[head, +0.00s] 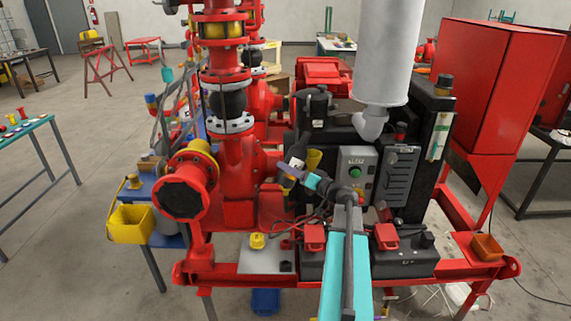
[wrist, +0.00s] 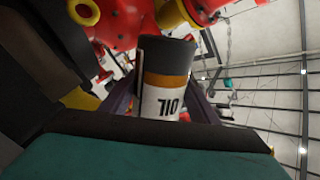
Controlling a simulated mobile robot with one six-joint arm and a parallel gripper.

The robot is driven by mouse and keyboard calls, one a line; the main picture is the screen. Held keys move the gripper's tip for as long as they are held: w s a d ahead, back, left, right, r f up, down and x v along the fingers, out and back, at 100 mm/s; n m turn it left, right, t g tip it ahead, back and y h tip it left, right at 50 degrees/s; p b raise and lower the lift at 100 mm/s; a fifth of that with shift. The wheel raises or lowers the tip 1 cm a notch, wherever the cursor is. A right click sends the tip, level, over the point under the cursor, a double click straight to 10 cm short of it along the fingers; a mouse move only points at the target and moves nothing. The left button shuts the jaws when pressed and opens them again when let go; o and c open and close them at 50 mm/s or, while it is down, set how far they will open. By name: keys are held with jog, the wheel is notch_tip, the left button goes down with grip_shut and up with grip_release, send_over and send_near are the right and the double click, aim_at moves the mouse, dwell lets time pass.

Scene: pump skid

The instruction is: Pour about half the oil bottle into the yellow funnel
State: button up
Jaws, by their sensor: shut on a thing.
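My gripper (head: 291,172) is shut on the dark oil bottle (head: 299,151), in front of the engine in the head view. In the wrist view the bottle (wrist: 165,82) sits between the two fingers, with an orange band and a white label whose "OIL" letters read upside down. The bottle looks tilted in the head view. The yellow funnel (head: 314,159) is just right of the bottle, close to it. Part of a yellow thing, probably the funnel, shows at the left in the wrist view (wrist: 80,98). The bottle's mouth and any oil flow cannot be made out.
The red pump and pipework (head: 230,150) stand close on the left. A grey control box (head: 354,168) and an upright white cylinder (head: 385,50) are on the right. Black batteries with red covers (head: 314,238) sit low in front. A yellow bin (head: 130,224) hangs at left.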

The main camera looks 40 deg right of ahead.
jog(key=shift+a+n+b, duration=0.15)
jog(key=shift+n+b, duration=0.35)
jog(key=shift+n, duration=0.8)
jog(key=shift+a+n+b, duration=0.1)
jog(key=shift+n+b, duration=0.35)
jog(key=shift+n, duration=0.85)
jog(key=shift+d+f+n+b, duration=0.25)
jog(key=shift+d+n+b, duration=0.25)
jog(key=shift+n, duration=0.2)
jog(key=shift+d+n, duration=0.1)
jog(key=shift+n, duration=0.4)
